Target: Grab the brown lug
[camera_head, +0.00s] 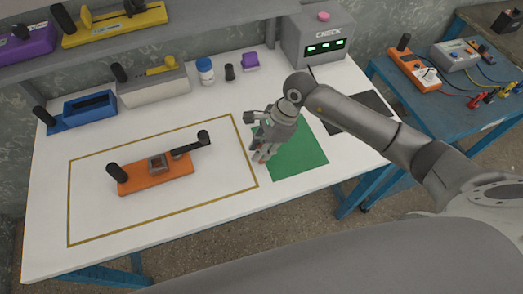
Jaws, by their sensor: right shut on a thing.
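My right gripper (263,154) reaches down at the left edge of the green mat (302,157). Its fingers are shut on a small brown piece, which looks like the brown lug (257,145). The fingers hide most of the lug, so its shape is hard to tell. I cannot tell whether it touches the mat or is just above it. My left gripper is not in view.
An orange holder (155,176) with black knobs and a lever stands inside the yellow outline on the white table. A grey CHECK box (318,45), white bottle (205,70) and blue tray (90,106) stand behind. A dark mat (370,106) lies right. The table's front is clear.

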